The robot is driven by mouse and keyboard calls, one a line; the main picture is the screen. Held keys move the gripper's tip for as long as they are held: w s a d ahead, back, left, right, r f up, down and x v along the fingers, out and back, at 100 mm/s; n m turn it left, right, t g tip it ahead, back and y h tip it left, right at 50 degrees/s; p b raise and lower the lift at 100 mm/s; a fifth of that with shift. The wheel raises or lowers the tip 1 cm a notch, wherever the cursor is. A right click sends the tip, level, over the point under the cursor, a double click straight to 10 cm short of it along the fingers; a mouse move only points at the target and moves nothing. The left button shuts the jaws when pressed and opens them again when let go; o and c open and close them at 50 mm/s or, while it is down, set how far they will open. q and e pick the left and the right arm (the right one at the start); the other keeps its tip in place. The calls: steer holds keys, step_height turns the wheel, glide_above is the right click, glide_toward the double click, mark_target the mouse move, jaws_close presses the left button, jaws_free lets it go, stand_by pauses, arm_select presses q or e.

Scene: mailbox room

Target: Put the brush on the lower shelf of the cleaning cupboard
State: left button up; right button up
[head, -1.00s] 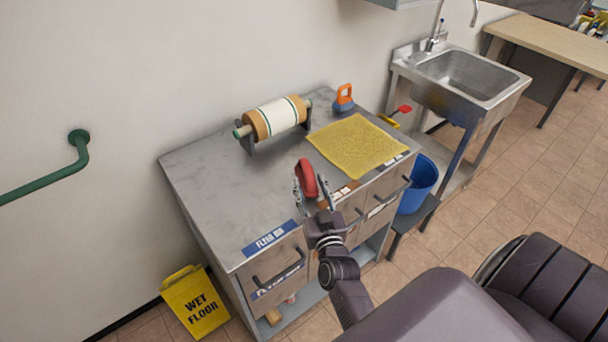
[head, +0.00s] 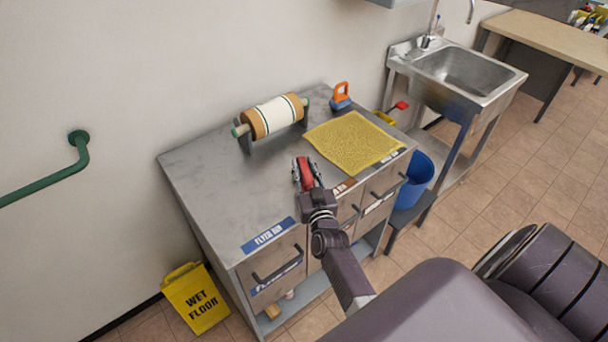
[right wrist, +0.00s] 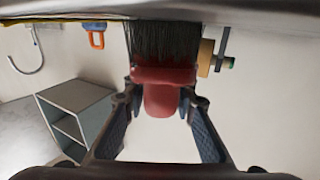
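The brush (right wrist: 163,75) has a red handle and dark bristles. In the head view its red part (head: 306,178) shows at the front edge of the grey worktop. My right gripper (head: 307,172) has its fingers on both sides of the red part and looks shut on it. In the right wrist view both fingertips (right wrist: 164,98) meet the red body, and the bristles point toward the worktop edge. A grey open box with a shelf (right wrist: 75,115), possibly the cleaning cupboard, shows in the right wrist view. A grey underside (head: 395,3) shows at the head view's top. My left gripper is out of view.
The worktop (head: 215,170) carries a paper roll on a stand (head: 273,117), a yellow cloth (head: 352,142) and an orange-and-blue item (head: 340,96). A sink (head: 470,75), blue bucket (head: 415,180) and yellow wet-floor sign (head: 195,300) stand around it. The worktop's left part is clear.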

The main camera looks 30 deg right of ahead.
jaws_close()
steer(key=shift+r, duration=0.15)
